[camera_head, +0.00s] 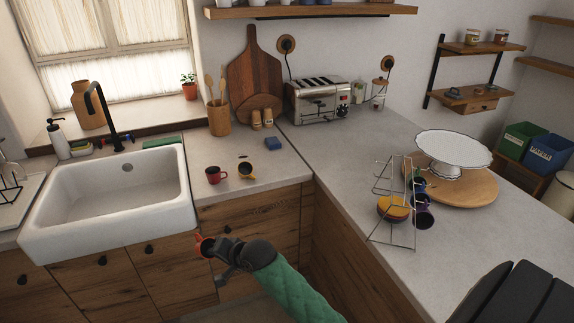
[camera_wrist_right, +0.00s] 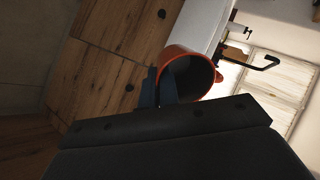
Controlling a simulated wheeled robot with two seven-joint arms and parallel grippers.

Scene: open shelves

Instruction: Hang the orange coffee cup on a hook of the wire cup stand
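The orange coffee cup (camera_head: 205,246) is at the tip of my right gripper (camera_head: 217,260), in front of the wooden cabinets and below the counter edge. In the right wrist view, the cup (camera_wrist_right: 190,73) shows an orange rim and dark inside, tilted, with the dark fingers (camera_wrist_right: 158,90) against its side. The gripper looks shut on it; the exact grip point is too dark to tell. The wire cup stand (camera_head: 392,178) stands on the right counter, away from the cup. My left gripper is not in view.
A red mug (camera_head: 214,175) and a dark yellow mug (camera_head: 246,171) stand on the counter near its front edge. The sink (camera_head: 115,195) is left. A white cake stand (camera_head: 454,150) stands behind the wire stand.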

